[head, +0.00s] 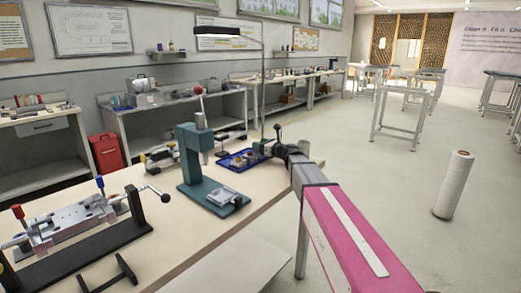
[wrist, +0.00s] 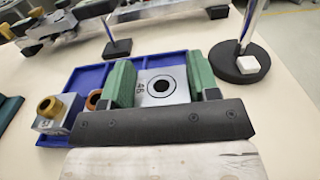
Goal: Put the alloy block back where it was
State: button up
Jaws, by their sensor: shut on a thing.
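My gripper (wrist: 161,82) has green-padded fingers shut on a grey metal block (wrist: 178,93), apparently the alloy block. The block has a dark round hole in its top and a number marked on its left side. The gripper and block are over the blue tray (wrist: 80,78); whether the block touches the tray cannot be told. In the head view, my gripper (head: 268,147) is at the right side of the blue tray (head: 232,165), and the held block is not clear there.
Another block with a brass-coloured cylinder (wrist: 48,108) stands at the tray's left, beside a copper-coloured ring (wrist: 93,99). A round black base (wrist: 236,64) with a post stands right of the tray. A teal press (head: 188,160) and a clamp fixture (head: 80,220) stand on the bench.

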jog(key=shift+f, duration=0.95)
jog(key=shift+f, duration=0.3)
jog(key=shift+s+f, duration=0.1)
jog(key=shift+f, duration=0.35)
jog(key=o, duration=0.9)
jog(key=shift+r, duration=0.6)
jog(key=v, duration=1.2)
jog(key=shift+r, duration=0.1)
